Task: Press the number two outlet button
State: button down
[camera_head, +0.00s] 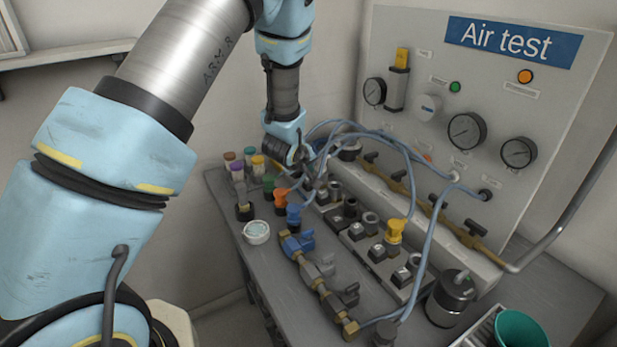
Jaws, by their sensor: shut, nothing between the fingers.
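My gripper (297,168) is at the end of my arm over the far part of the bench, pointing down and shut, with nothing seen in it. Its fingertips are small and partly lost among the hoses. A row of grey outlet blocks with small buttons (377,252) runs along the bench from near my gripper toward the front right. More blocks (335,220) lie closer to the gripper. Any numbers on them are too small to read, so I cannot tell which button is number two. I cannot tell whether the gripper touches anything.
Blue hoses (428,235) arch between the blocks and the "Air test" panel (470,90). A yellow plug (394,232) stands among the blocks. Coloured fittings (280,200), a round white dish (256,232) and a blue-handled valve line (318,275) lie left. A dark canister (451,298) and green cup (520,330) stand front right.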

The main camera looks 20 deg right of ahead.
jog(key=shift+r, duration=0.1)
jog(key=shift+r+p, duration=1.45)
jog(key=shift+r, duration=1.05)
jog(key=a+r+g+y, duration=0.1)
jog(key=a+r+y, duration=0.15)
jog(key=a, duration=0.95)
jog(key=a+r+y, duration=0.2)
jog(key=a+r, duration=0.2)
jog(key=a, duration=0.7)
jog(key=s+a+r+g+y, duration=0.1)
jog(key=s+a+r+g, duration=0.1)
jog(key=s+a, duration=0.4)
jog(key=s+a+r+m+g, duration=0.1)
jog(key=s+a+g, duration=0.1)
jog(key=s+a, duration=0.5)
jog(key=a, duration=0.2)
jog(key=shift+s+a+r+y, duration=0.3)
jog(key=shift+r+y, duration=0.05)
jog(key=shift+r, duration=0.05)
